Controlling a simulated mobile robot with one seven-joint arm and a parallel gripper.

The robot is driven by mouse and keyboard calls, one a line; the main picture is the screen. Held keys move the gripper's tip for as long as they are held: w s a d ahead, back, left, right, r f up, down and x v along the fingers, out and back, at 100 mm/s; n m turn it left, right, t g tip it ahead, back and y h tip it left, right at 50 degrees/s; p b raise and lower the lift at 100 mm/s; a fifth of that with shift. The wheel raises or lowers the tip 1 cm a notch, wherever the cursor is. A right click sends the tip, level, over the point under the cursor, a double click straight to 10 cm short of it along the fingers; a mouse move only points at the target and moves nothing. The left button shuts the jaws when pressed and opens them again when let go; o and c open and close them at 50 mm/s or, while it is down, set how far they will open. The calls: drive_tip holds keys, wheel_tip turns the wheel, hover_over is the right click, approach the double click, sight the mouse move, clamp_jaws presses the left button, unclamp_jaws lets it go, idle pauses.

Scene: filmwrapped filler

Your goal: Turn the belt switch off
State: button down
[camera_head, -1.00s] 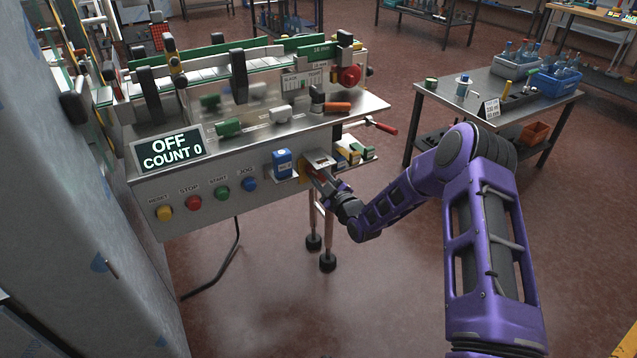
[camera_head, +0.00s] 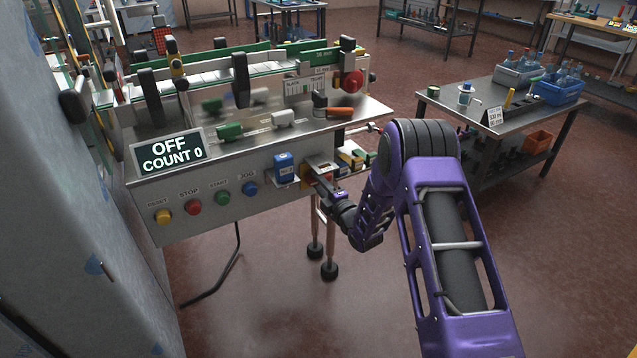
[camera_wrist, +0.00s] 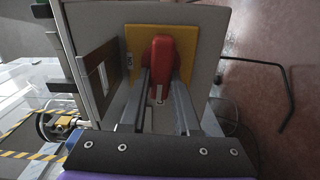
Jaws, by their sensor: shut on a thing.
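The belt switch shows in the wrist view as a red handle (camera_wrist: 161,55) on a yellow plate (camera_wrist: 189,36) on the grey panel. My gripper (camera_wrist: 161,76) has its two fingers on either side of the red handle and is shut on it. In the head view my gripper (camera_head: 314,179) reaches the right end of the machine's front panel and mostly hides the switch there. The display (camera_head: 168,151) on the machine reads OFF and COUNT 0.
Yellow, red, green and blue buttons (camera_head: 222,198) line the panel to the left. A blue box (camera_head: 284,167) stands close beside my gripper. Small cartons (camera_head: 350,158) sit to its right. A steel table (camera_head: 470,112) with bottles stands at the right, with open floor between.

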drive_tip(key=shift+d+n, duration=0.1)
drive_tip(key=shift+n, duration=0.3)
drive_tip(key=c, duration=0.6)
unclamp_jaws()
drive_tip(key=shift+c, duration=0.2)
drive_tip(key=v, duration=1.7)
drive_tip(key=shift+p, duration=0.35)
drive_tip(key=shift+s+d, duration=0.1)
